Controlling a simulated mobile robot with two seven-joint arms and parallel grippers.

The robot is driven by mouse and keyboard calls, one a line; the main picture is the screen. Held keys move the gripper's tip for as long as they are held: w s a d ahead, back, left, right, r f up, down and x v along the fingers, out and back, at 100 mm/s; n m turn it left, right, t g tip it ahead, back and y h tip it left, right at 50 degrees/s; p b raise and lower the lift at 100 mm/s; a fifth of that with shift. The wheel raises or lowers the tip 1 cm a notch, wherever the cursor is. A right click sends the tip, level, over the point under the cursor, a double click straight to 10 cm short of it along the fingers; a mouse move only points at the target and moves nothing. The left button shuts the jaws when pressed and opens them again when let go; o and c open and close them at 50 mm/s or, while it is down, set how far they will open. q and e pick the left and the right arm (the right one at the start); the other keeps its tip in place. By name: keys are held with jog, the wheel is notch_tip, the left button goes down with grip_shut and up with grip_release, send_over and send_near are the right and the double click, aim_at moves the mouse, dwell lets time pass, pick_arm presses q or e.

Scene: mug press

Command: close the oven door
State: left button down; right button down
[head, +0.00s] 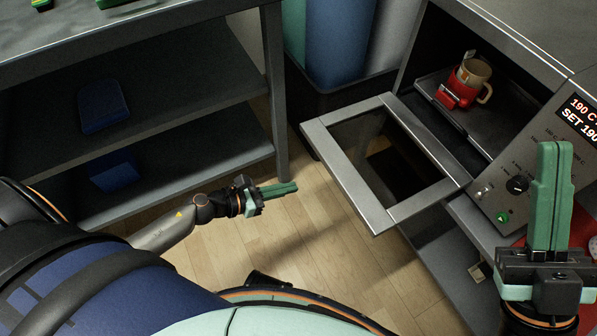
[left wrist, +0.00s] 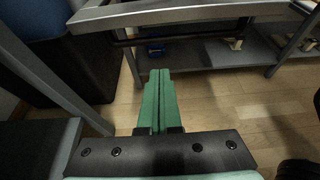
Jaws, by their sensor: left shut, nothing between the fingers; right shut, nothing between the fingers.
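The oven door (head: 340,178) is a grey frame around a dark window. It hangs open, folded down and outward from the oven (head: 505,30). My left gripper (head: 296,187) is shut and empty, left of the door and apart from it in the head view. Its green fingers also show in the left wrist view (left wrist: 158,74), pointing towards a grey panel with a dark bar below, which looks like the door (left wrist: 185,14). My right gripper (head: 554,146) is shut and empty, pointing up in front of the oven's control panel (head: 540,165).
A mug (head: 476,72) with a red holder stands on the oven's inner tray (head: 424,84). A dark bin (head: 335,92) stands behind the door. A grey shelf unit (head: 190,95) with blue boxes is at left. Wooden floor (head: 270,240) lies open below my left gripper.

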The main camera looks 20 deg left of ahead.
pick_arm(q)
jog(key=w+d+p, duration=0.1)
jog(key=w+d, duration=0.4)
jog(key=w, duration=0.2)
jog(key=shift+d+r, duration=0.3)
jog(key=shift+r, duration=0.05)
jog(key=shift+r, duration=0.15)
